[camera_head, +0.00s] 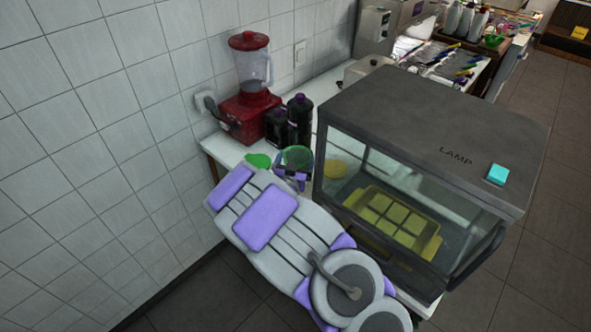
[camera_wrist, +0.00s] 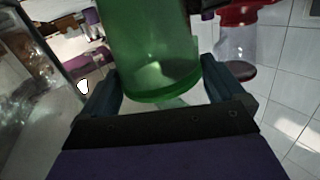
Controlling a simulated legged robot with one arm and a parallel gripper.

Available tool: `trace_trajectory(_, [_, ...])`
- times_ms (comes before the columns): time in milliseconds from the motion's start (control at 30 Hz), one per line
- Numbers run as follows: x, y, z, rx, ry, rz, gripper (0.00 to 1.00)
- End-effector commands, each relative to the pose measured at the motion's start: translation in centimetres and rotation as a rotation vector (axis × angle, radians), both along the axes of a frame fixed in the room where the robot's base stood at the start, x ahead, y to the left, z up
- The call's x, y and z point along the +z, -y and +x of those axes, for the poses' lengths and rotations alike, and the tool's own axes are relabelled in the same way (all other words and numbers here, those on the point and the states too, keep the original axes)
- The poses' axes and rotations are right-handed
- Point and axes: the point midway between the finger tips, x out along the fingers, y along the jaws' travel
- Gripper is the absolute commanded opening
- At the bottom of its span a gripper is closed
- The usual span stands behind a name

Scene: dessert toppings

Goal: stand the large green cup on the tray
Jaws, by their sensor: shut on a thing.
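The large green cup (camera_wrist: 152,50) is see-through and fills the upper middle of the wrist view. My gripper (camera_wrist: 160,88) is shut on it, with one dark finger on each side near its lower end. In the head view the cup (camera_head: 298,156) shows just beyond my gripper (camera_head: 292,177), over the counter beside the glass case. I cannot tell whether its base touches anything. A yellow tray (camera_head: 436,238) with several yellow square blocks lies inside the glass case; whether this is the task's tray is unclear. A flat-looking green thing (camera_head: 258,160) is partly hidden by my arm.
The dark-framed glass case (camera_head: 430,120) marked LAMP, with a cyan block (camera_head: 498,174) on top, stands close right of my gripper. A red blender (camera_head: 247,90) and dark bottles (camera_head: 299,115) stand behind the cup. The tiled wall (camera_head: 110,120) bounds the left.

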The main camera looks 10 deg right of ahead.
Motion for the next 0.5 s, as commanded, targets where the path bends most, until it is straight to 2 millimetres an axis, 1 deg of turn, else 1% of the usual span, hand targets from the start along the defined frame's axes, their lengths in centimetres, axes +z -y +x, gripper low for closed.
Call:
trace_trajectory(100, [-2.2, 0.1, -0.1, -0.002, -0.003, -0.002, 0.52])
trace_trajectory(200, [-3.6, 0.2, -0.1, -0.001, -0.004, -0.002, 0.52])
trace_trajectory(467, [-3.6, 0.3, -0.1, -0.002, -0.001, 0.0, 0.52])
trace_trajectory(500, [-3.6, 0.2, -0.1, -0.002, -0.001, 0.0, 0.97])
